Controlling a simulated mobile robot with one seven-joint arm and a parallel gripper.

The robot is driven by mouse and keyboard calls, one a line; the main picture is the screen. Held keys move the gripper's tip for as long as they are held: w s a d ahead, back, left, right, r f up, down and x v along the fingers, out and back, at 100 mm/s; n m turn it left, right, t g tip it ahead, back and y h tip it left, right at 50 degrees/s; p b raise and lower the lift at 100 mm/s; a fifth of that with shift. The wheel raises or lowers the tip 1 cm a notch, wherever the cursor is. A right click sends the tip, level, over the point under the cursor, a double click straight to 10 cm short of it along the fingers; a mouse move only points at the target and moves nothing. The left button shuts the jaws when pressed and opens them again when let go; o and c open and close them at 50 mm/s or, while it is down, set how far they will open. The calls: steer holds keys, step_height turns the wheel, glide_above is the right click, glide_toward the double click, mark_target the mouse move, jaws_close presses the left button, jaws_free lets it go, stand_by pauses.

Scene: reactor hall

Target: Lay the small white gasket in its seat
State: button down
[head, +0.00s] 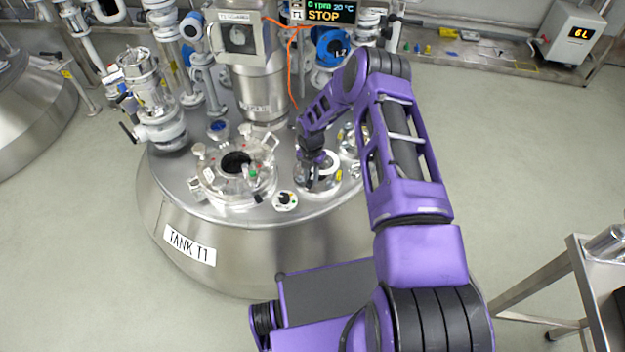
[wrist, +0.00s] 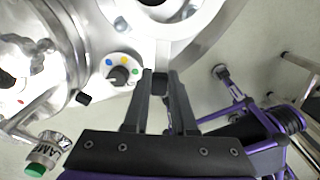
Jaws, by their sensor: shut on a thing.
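The small white gasket (head: 330,162) shows as a pale ring at a round metal port on the tank top, right beside my gripper (head: 312,182). In the wrist view the pale ring (wrist: 150,30) is cut off by the top edge. My gripper (wrist: 163,74) is shut on a small dark piece between its fingertips, which looks like the gasket's grip tab; the join is not clear. The seat (head: 318,184) appears to be the metal flange of this port, partly hidden by my gripper. I cannot tell whether the ring touches it.
Another port (head: 350,140) and an orange cable (head: 290,75) are behind.

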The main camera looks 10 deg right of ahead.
steer(key=f+n, duration=0.1)
steer(key=w+f+n, duration=0.1)
steer(key=shift+w+d+n, duration=0.15)
steer(key=shift+d+n, duration=0.15)
steer(key=shift+d, duration=0.05)
steer(key=shift+f+b, duration=1.2)
steer(key=shift+f, duration=2.2)
steer(key=c, duration=0.6)
jaws_free()
steer(key=shift+c, duration=0.2)
steer(key=shift+r, duration=0.1)
step_height(320, 180, up, 6)
steer(key=p, duration=0.3)
